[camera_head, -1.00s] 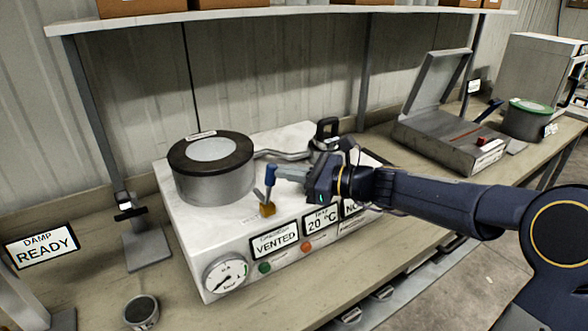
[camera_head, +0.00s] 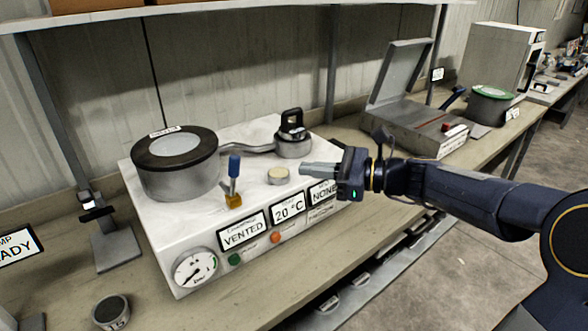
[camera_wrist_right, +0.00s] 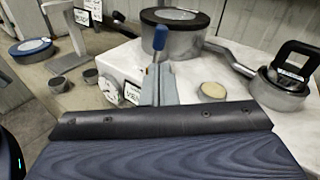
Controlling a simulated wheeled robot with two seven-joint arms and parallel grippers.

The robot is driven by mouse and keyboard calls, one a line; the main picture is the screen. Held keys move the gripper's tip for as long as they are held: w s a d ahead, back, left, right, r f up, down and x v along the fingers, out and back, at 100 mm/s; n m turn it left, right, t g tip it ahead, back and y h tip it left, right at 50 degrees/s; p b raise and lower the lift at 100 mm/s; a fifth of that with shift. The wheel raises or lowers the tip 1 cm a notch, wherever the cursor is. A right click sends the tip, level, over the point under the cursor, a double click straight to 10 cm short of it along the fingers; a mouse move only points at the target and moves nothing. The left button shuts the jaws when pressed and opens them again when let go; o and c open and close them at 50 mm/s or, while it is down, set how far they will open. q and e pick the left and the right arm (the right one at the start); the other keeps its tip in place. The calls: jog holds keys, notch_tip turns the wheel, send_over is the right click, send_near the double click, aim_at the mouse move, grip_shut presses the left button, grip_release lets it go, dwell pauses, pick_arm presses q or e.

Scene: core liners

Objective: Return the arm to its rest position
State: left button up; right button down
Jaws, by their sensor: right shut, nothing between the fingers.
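My right gripper (camera_head: 304,169) is shut and empty. In the head view its arm comes in from the right, and the fingertips are over the front right part of the white machine (camera_head: 262,139), near a small pale disc (camera_head: 278,175). The blue-handled valve (camera_head: 234,180) on a brass base stands to the left of the fingertips, apart from them in this view. In the right wrist view the shut fingers (camera_wrist_right: 158,85) show in front of the blue handle (camera_wrist_right: 160,50). My left gripper is not in view.
A round dark-lidded chamber (camera_head: 174,162) and a black-handled metal piece (camera_head: 292,136) stand on the machine. An opened grey box (camera_head: 432,130) and a green-topped can (camera_head: 491,105) are farther right on the bench. A small round cup (camera_head: 111,312) is at front left. A shelf (camera_head: 250,13) runs above.

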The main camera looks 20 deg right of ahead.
jog(key=shift+s+d, duration=0.15)
jog(key=shift+d, duration=0.05)
jog(key=shift+a, duration=0.1)
